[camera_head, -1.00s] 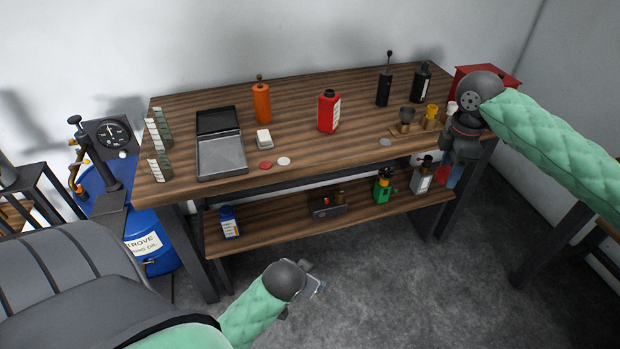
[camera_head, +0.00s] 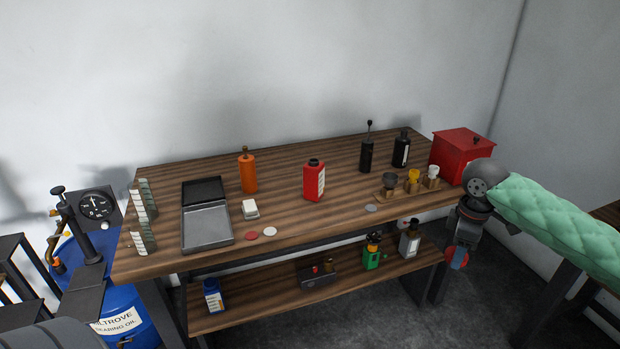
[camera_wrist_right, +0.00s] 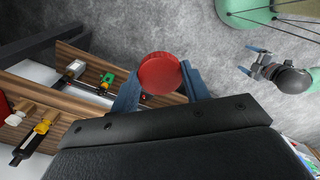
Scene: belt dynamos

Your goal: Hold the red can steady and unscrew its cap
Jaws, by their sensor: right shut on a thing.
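The red can (camera_head: 314,184) stands upright on the workbench, with a dark cap (camera_head: 314,163) on top and a white label on its side. No gripper touches it. My right gripper (camera_head: 457,255) is off the bench's right end, pointing down, well to the right of the can. It is shut on a round red thing (camera_wrist_right: 160,73), which shows between the blue fingers in the wrist view and also in the head view (camera_head: 456,260). My left gripper (camera_wrist_right: 250,60) is outside the head view; in the wrist view it is small, over the floor, its fingers apart and empty.
On the wooden workbench (camera_head: 285,200) stand an orange bottle (camera_head: 248,172), an open grey case (camera_head: 207,226), dark bottles (camera_head: 367,155) and a small rack (camera_head: 388,195). A red box (camera_head: 461,154) is at the right end. The bench is clear close around the can.

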